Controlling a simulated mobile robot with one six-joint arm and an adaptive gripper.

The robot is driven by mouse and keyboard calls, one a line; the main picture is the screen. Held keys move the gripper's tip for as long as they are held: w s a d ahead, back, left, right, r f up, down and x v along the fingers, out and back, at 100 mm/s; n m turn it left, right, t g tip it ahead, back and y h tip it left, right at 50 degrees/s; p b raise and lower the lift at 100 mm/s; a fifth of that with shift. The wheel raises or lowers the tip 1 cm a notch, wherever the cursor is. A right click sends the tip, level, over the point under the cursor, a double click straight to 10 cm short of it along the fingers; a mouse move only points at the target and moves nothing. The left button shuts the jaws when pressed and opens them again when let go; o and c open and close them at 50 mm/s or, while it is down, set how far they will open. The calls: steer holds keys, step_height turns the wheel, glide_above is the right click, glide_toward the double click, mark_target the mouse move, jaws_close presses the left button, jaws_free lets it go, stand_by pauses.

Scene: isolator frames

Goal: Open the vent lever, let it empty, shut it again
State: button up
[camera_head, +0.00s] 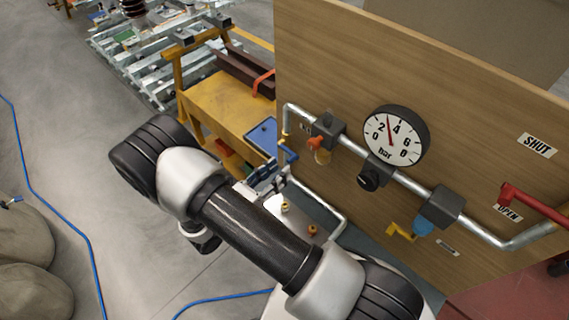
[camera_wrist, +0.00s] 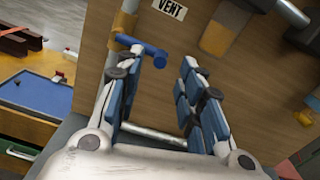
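The blue vent lever (camera_wrist: 145,48) is on a brass-coloured fitting below the VENT label (camera_wrist: 170,8) in the wrist view. In the head view my gripper (camera_head: 268,178) is just below the lever. The gauge (camera_head: 396,138) has its needle between 2 and 4 bar.
A yellow cart (camera_head: 215,105) with a blue tray (camera_head: 262,135) stands left of the panel.

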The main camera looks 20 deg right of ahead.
mark_target(287, 152)
steer(key=x, duration=0.3)
steer(key=shift+w+d, duration=0.1)
steer(key=shift+d, duration=0.15)
steer(key=shift+c, duration=0.5)
jaws_close()
